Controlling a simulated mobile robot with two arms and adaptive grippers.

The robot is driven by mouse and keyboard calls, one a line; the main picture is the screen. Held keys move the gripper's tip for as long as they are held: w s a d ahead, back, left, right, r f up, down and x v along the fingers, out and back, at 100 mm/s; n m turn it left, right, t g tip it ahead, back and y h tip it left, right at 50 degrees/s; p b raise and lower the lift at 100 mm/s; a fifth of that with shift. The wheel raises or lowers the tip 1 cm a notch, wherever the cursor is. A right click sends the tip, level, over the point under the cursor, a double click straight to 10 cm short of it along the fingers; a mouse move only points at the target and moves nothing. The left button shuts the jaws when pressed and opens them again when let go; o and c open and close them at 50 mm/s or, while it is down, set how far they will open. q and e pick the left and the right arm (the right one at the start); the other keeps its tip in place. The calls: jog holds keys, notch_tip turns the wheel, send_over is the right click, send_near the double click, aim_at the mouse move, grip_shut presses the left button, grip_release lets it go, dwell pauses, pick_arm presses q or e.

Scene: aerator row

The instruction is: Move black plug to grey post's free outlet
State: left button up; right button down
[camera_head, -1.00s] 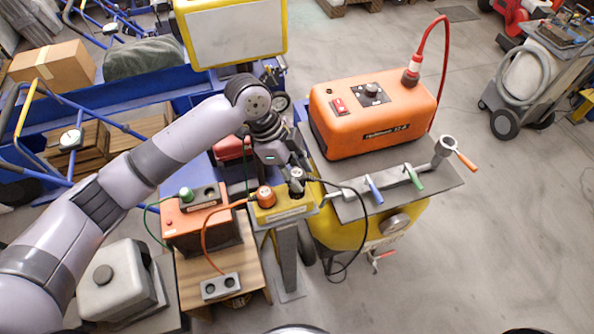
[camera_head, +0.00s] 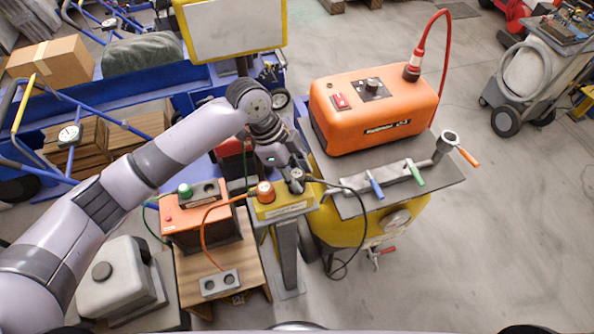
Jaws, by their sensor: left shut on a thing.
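My left gripper (camera_head: 291,172) is shut on the black plug (camera_head: 297,184), directly over the right part of the yellow outlet head (camera_head: 285,211). I cannot tell whether the plug is seated or just above the outlet. The head sits on a grey post (camera_head: 287,255). An orange plug (camera_head: 265,191) stands in the head's left part. The black cable (camera_head: 350,187) runs right from the plug and loops down beside the yellow tank. The gripper and plug hide the outlet under them. My right gripper is not in view.
An orange box (camera_head: 200,223) with a green plug (camera_head: 186,191) stands left of the post. A grey twin-socket block (camera_head: 220,283) lies on the wooden stand. The yellow tank (camera_head: 350,232) and orange machine (camera_head: 372,112) stand right.

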pick_arm(q)
jog(key=shift+f+b, duration=0.45)
jog(key=shift+f, duration=0.6)
jog(key=o, duration=1.3)
jog(key=v, duration=1.2)
